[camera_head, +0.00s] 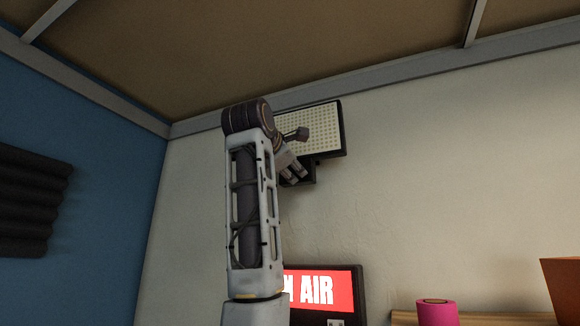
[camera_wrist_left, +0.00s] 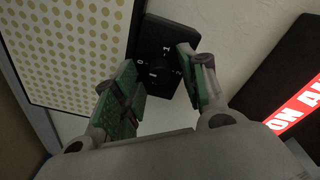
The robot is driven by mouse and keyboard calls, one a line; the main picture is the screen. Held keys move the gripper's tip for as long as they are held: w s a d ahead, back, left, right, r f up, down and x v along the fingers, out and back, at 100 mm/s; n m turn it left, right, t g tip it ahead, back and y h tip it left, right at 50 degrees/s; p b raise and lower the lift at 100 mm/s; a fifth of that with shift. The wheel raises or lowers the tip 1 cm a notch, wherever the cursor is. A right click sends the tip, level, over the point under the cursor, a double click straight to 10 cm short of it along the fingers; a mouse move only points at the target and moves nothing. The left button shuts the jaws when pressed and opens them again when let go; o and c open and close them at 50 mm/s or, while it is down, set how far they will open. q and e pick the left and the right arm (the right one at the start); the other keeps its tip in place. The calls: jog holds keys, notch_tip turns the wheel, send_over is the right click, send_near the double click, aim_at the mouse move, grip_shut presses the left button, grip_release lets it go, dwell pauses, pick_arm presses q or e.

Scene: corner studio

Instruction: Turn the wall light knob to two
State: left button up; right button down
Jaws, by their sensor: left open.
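The wall light (camera_head: 318,127) is a white dotted panel in a black frame, high on the pale wall. It also fills the upper left of the left wrist view (camera_wrist_left: 65,45). Its black control box (camera_wrist_left: 160,35) sits beside the panel, with 0, 1 and 2 marked around a dark knob (camera_wrist_left: 153,74). The knob is small and partly hidden, so its setting is unclear. My left gripper (camera_wrist_left: 160,82) is open, with its green-padded fingers on either side of the knob area. I cannot tell whether they touch it. In the head view the left gripper (camera_head: 292,168) partly covers the box.
A red lit ON AIR sign (camera_head: 335,290) is below the light; it also shows at the right of the left wrist view (camera_wrist_left: 295,110). A pink roll (camera_head: 437,313) stands on a wooden shelf at lower right. Dark foam (camera_head: 30,200) hangs on the blue wall. Wall right of the light is clear.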

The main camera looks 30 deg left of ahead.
pick_arm(q)
grip_shut()
